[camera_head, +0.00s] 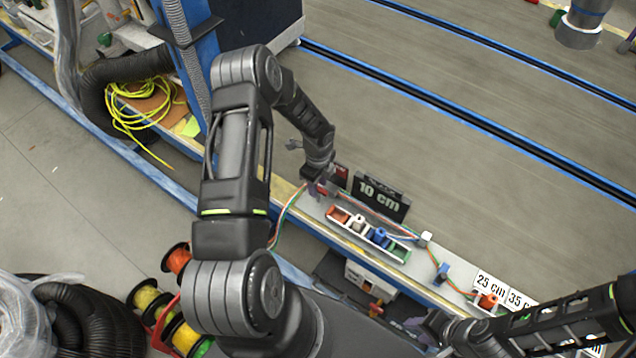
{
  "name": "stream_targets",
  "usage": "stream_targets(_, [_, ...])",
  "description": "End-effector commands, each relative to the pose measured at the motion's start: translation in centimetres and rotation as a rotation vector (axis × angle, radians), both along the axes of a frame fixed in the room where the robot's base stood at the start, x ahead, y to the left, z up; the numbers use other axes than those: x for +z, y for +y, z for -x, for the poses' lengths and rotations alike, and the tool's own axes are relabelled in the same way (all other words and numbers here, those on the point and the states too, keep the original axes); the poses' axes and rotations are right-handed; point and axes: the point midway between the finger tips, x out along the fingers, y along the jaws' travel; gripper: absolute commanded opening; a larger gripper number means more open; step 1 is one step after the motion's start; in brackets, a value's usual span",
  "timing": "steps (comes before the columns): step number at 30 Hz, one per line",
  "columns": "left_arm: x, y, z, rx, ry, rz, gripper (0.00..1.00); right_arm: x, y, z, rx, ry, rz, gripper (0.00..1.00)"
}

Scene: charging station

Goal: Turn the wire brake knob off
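I cannot tell for certain which part is the wire brake knob. A small orange-red knob-like part (376,310) shows below the bench edge, near a white box. My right gripper (428,326) is just to the right of that part and apart from it in the picture. Its fingers are small and partly dark, so its opening is unclear. My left gripper (318,187) is low over the narrow bench, beside a red part (341,174) and the left end of the colored wires. Its fingertips are too small to show whether they hold anything.
A tray of colored connectors (342,219) sits on the bench, with a "10 cm" sign (378,192) behind it. Wires run right to small blocks and "25 cm" and "35 cm" labels. Spools of colored wire (146,298) stand at lower left. A yellow cable (130,115) lies upper left.

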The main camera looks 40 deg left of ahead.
Motion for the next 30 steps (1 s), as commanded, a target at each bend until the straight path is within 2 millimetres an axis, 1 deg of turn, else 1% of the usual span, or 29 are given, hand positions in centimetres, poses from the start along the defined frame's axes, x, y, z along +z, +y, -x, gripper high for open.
stream_targets(9, [-0.29, 0.03, -0.04, 0.001, -0.001, 0.000, 0.36, 0.01, 0.00, 0.02, 0.000, 0.000, 0.000, 0.36])
stream_targets(22, [-0.27, 0.01, -0.03, 0.001, -0.001, 0.000, 0.00, 0.02, 0.00, 0.01, 0.000, 0.000, 0.000, 0.36])
stream_targets(30, [-0.26, 0.00, -0.02, 0.001, -0.001, 0.000, 0.00, 0.02, 0.00, 0.01, 0.000, 0.000, 0.000, 0.36])
